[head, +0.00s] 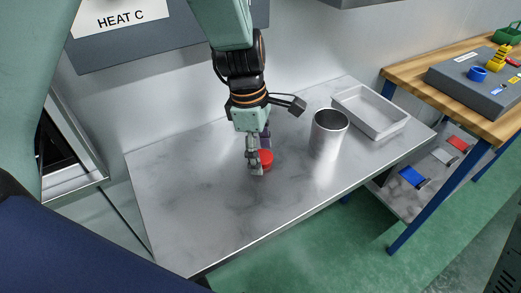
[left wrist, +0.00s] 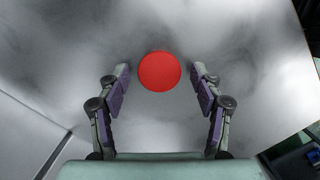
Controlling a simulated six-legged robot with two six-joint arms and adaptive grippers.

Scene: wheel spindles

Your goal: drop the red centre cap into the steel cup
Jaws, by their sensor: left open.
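The red centre cap (head: 266,158) lies on the steel table top, and my left gripper (head: 260,160) is right over it, pointing down. In the left wrist view the cap (left wrist: 159,71) is a plain red disc between the tips of the open left gripper (left wrist: 160,76), with a gap to the finger on each side. The steel cup (head: 328,133) stands upright on the table to the right of the gripper in the head view. I cannot see down to its bottom. My right gripper is in neither view.
A shallow grey tray (head: 371,111) lies behind and right of the cup. The table top (head: 200,215) is clear at the left and front. A wooden bench (head: 425,75) with a grey board (head: 478,82) of coloured parts stands at the right, beyond the table's edge.

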